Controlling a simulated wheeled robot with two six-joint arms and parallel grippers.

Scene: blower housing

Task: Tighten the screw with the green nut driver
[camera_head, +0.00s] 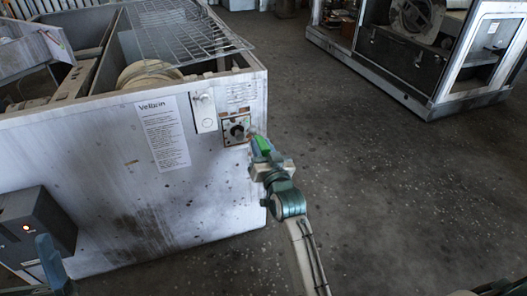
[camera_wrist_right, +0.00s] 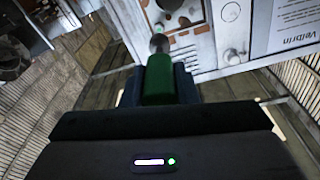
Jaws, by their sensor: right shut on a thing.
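The green nut driver (camera_head: 264,144) is in my right gripper (camera_head: 267,158), at the right end of the grey housing's front face. In the right wrist view the driver's green handle (camera_wrist_right: 158,80) sits between the jaws, and its metal shaft (camera_wrist_right: 159,43) points at the housing. The shaft's tip is close to the lower edge of the worn square plate with the dark knob (camera_head: 236,129). I cannot tell whether it touches. I cannot make out the screw.
The grey housing (camera_head: 110,220) has an open top with a wire grille (camera_head: 185,35) over it. Another open cabinet (camera_head: 400,85) stands at the upper right. The floor between is clear.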

